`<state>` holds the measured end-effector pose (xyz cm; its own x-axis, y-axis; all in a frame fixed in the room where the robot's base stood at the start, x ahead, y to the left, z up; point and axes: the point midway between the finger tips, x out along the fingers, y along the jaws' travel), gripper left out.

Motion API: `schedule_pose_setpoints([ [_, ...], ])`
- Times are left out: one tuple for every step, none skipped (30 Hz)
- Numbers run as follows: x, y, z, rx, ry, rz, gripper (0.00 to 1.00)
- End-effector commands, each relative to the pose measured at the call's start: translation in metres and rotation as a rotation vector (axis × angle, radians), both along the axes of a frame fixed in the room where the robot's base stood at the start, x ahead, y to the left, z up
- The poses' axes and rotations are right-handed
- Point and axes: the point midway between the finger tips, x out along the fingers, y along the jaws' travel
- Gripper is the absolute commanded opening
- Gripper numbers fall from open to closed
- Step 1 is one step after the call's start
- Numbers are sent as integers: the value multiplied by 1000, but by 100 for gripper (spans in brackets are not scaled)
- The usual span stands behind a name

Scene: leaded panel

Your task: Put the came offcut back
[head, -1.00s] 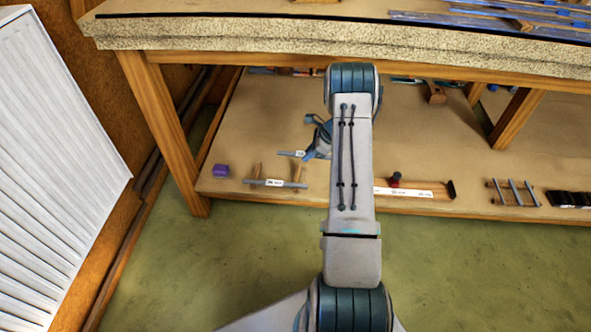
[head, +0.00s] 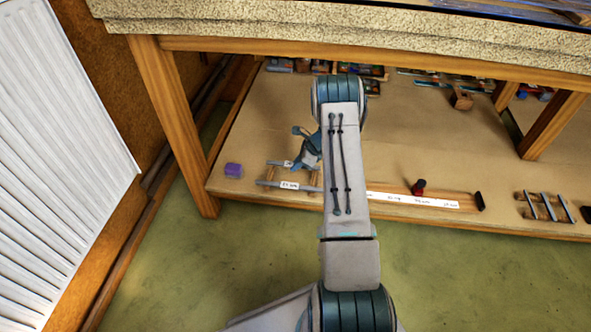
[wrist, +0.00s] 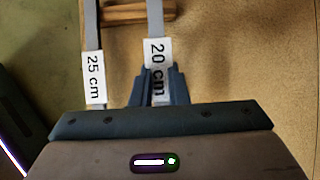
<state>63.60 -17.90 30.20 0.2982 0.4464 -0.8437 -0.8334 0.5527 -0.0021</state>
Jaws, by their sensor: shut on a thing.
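The came offcut is a thin grey strip with a white "20 cm" tag (wrist: 158,53); it also shows in the head view (head: 274,162). My gripper (wrist: 158,88) is shut on it at the tag end; in the head view my gripper (head: 303,158) is partly hidden by my arm. A second grey strip, tagged "25 cm" (wrist: 93,75), runs parallel on its left in the wrist view and lies across wooden bars (wrist: 124,13). The offcut's far part passes over one bar. I cannot tell whether it touches the bar.
A purple block (head: 233,170) stands left of the bars on the shelf (head: 400,140). A table leg (head: 175,120) rises at the left, and the bench top (head: 330,35) overhangs. A long white-marked strip (head: 412,198) and another small rack (head: 545,206) are to the right.

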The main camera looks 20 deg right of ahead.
Motion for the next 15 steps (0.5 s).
schedule_pose_setpoints([
  [0,-1,-13,0,0,-1,0],
  [0,-1,-17,-1,0,-1,0],
  [0,-2,-20,-1,0,-3,0],
  [0,-3,-21,-2,-1,-3,0],
  [0,-3,-21,-1,0,-4,0],
  [0,-4,-21,-1,-1,-5,0],
  [-1,-4,-20,-1,-1,-6,0],
  [-1,-4,-19,-1,-2,-6,0],
  [-1,-5,-19,-1,-1,-7,0],
  [-1,-5,-19,-1,-1,-7,0],
  [-1,-5,-19,-1,-1,-7,0],
  [-1,-5,-19,-1,-1,-7,0],
  [-1,-5,-20,-1,-1,-8,0],
  [-1,-5,-21,-1,-1,-8,0],
  [-1,-5,-23,-1,-1,-8,0],
])
